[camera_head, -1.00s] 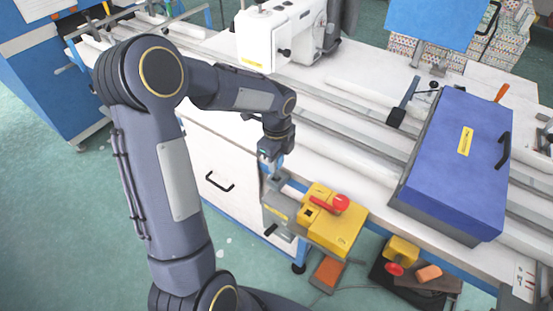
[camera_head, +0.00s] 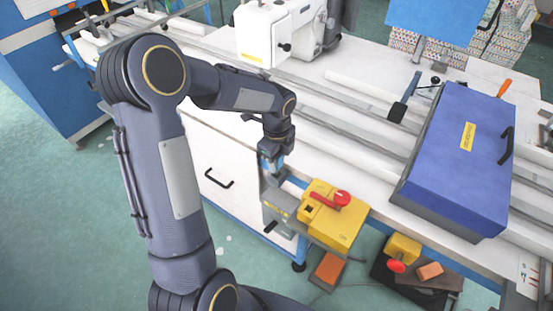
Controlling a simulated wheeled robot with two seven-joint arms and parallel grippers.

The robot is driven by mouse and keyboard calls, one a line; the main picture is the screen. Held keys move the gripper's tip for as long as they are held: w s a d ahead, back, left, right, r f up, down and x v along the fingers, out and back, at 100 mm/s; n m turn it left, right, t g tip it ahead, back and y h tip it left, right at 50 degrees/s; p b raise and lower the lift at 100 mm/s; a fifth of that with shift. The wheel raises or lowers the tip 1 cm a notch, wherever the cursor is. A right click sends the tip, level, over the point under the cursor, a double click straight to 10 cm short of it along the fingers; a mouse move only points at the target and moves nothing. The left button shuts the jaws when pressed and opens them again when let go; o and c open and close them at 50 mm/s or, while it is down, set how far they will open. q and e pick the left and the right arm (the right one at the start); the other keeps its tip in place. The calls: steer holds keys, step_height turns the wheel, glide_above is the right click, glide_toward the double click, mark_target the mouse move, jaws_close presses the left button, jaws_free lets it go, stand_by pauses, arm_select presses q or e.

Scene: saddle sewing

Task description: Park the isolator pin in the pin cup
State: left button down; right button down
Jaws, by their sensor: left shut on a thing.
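My left gripper (camera_head: 270,166) points down at the table's front edge, just left of the yellow isolator box (camera_head: 333,228). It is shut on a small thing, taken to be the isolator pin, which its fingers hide. Directly below the fingers is a grey bracket (camera_head: 284,201) fixed beside the yellow box. I cannot tell whether the held thing touches the bracket. The box carries a red handle (camera_head: 326,201) on top. I cannot clearly make out the pin cup. My right gripper is not in view.
A blue cover box (camera_head: 461,160) sits on the table to the right. A white sewing machine head (camera_head: 270,35) stands behind. A yellow box with a red button (camera_head: 397,266) and an orange pedal (camera_head: 328,269) are low down. White table (camera_head: 330,160) lies behind the gripper.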

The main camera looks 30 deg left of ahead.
arm_select(q)
steer(key=shift+f+b, duration=0.55)
steer(key=shift+f, duration=0.3)
steer(key=c, duration=1.1)
jaws_free()
steer(key=shift+r, duration=0.1)
step_height(320, 180, up, 7)
steer(key=shift+r, duration=0.35)
